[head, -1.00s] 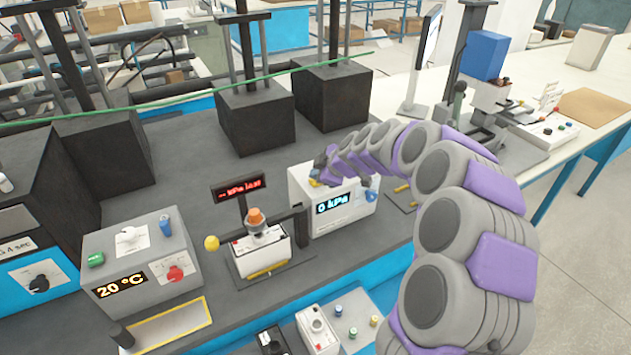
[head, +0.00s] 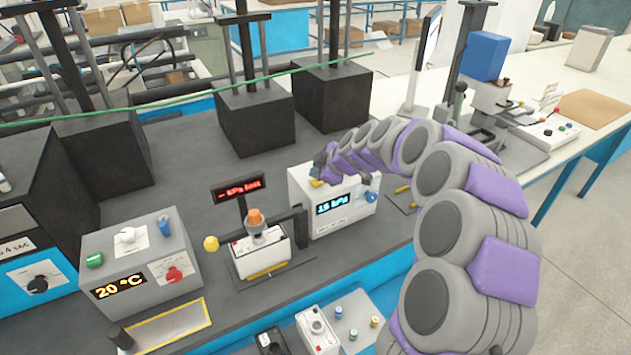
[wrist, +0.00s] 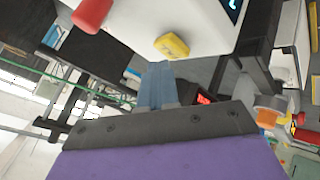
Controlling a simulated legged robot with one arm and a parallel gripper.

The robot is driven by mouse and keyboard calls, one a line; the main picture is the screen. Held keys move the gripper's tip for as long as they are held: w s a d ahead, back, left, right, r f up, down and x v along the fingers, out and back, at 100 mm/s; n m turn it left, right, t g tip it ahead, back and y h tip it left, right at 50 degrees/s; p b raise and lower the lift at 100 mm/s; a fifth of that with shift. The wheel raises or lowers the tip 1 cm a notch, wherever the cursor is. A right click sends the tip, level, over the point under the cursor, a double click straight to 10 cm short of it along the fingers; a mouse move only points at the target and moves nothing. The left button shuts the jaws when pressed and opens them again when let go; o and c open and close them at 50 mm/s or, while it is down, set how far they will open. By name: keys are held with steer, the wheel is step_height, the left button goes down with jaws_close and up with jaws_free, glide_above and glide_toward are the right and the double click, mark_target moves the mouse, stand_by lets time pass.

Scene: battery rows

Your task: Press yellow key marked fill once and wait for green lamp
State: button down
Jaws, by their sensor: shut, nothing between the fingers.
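The yellow key (head: 316,183) is on top of the white box (head: 338,222) whose display (head: 332,205) reads 15 kPa. In the wrist view the key (wrist: 172,46) carries blurred dark marking. My gripper (head: 319,172) is shut and empty above the left end of that box, partly hidden by my arm. In the wrist view its blue-grey fingertips (wrist: 157,68) end just short of the yellow key in the picture; I cannot tell whether they touch it. I cannot make out a lit green lamp.
A red key or knob (wrist: 92,14) lies beside the yellow one. A stand with a red-lettered display (head: 238,187) and an orange-topped part (head: 255,217) stands left of the box. A 20 °C box (head: 140,262) is farther left. A green cable (head: 190,87) crosses behind.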

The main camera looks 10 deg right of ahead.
steer(key=shift+r, duration=0.25)
steer(key=shift+r, duration=0.15)
steer(key=shift+r+p, duration=0.3)
steer(key=shift+r, duration=2.1)
